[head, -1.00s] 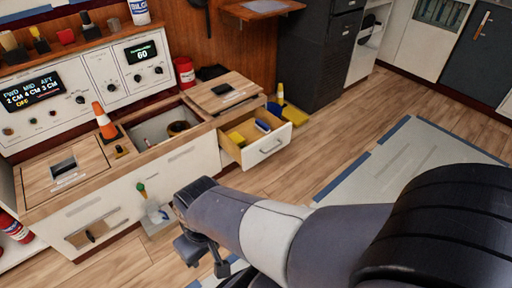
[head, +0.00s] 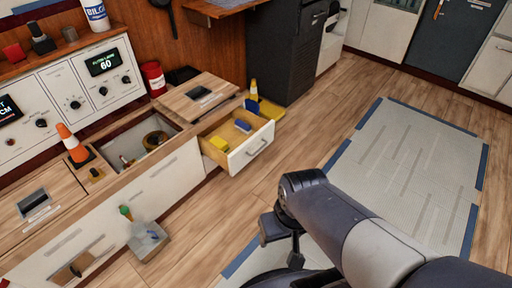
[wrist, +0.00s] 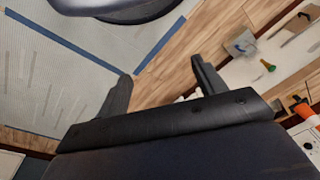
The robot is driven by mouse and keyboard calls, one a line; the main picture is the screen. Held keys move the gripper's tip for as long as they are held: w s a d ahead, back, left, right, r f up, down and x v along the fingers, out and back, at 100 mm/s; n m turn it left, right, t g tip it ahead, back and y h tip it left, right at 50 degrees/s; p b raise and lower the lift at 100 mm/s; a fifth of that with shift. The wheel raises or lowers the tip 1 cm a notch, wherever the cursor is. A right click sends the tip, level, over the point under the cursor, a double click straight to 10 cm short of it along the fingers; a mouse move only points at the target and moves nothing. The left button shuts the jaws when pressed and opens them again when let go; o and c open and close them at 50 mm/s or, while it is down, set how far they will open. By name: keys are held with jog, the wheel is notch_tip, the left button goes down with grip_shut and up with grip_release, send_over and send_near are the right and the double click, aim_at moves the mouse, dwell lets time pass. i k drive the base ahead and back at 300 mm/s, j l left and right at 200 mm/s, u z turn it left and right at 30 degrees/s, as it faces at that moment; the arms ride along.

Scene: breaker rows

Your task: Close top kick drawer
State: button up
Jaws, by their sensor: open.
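An open drawer (head: 258,150) with a white front and bar handle sticks out from the right end of the white cabinet in the head view. A yellow block (head: 219,144) and a blue item (head: 243,125) lie inside it. I cannot tell whether this is the top kick drawer. My gripper (head: 283,242) is open and empty, pointing down over the floor, in front of the drawer and apart from it. Its two fingers also show spread in the wrist view (wrist: 163,82). The open drawer is not clearly visible in the wrist view.
A small grey bin (head: 150,243) with a green-topped bottle stands low at the cabinet front. A grey mat (head: 405,175) lies on clear floor at right.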

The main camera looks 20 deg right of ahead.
aim_at(243, 148)
jog(key=z, duration=0.2)
jog(key=i+l+u, duration=0.1)
jog(key=i, duration=0.55)
jog(key=i+l, duration=0.1)
jog(key=i, duration=0.55)
jog(key=u, duration=0.05)
